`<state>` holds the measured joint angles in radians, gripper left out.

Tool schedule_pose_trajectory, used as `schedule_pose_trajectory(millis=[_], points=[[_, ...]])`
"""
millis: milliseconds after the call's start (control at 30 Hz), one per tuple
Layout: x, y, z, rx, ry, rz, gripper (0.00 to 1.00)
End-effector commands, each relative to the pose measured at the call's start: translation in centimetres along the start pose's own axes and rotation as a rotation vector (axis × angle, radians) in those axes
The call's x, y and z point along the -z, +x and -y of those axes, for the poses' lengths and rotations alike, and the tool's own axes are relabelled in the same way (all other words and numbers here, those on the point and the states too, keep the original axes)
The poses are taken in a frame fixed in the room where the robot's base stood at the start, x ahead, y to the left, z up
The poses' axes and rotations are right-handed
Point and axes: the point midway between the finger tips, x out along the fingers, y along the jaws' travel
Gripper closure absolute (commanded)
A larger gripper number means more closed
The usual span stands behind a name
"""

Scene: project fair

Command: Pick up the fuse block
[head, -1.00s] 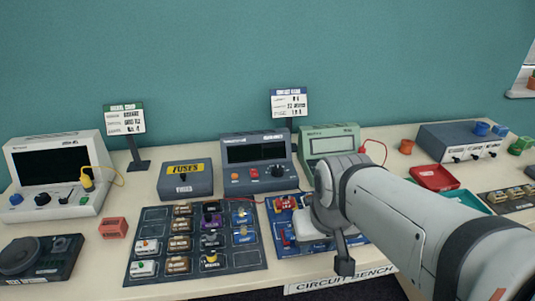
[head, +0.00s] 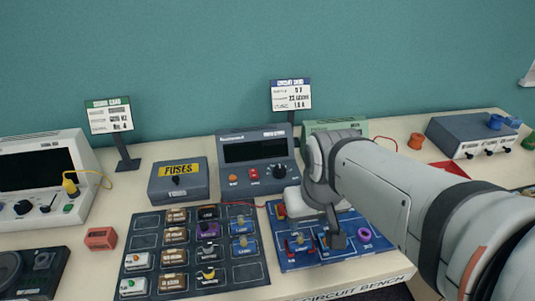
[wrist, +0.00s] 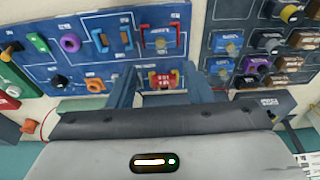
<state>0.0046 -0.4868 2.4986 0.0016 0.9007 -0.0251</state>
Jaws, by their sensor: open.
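A small red block with yellow ends (wrist: 163,79), which looks like the fuse block, sits at the edge of the blue circuit board (wrist: 108,68). In the wrist view it lies between the two fingers of my open gripper (wrist: 160,73); whether they touch it I cannot tell. In the head view my gripper (head: 328,225) is over the blue board (head: 288,262), and only a red sliver of the block (head: 281,212) shows beside it. A grey-blue box labelled FUSES (head: 181,183) stands behind the parts tray.
A dark parts tray (head: 143,222) with several blocks lies left of the board. A meter unit (head: 258,152) stands close behind the board. The board carries a purple ring (head: 365,234) and other parts. A loose coral block (head: 100,238) is at the left.

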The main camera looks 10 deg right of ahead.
Motion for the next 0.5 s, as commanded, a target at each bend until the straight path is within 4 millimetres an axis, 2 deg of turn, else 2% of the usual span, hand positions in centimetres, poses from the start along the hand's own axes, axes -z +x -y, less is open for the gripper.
schedule_pose_trajectory(millis=[167, 500], points=[[1.4, 0.4, -0.3, 0.039, -0.168, 0.042, 0.47], [6.6, 2.8, -1.6, 0.246, -0.79, 0.082, 0.47]])
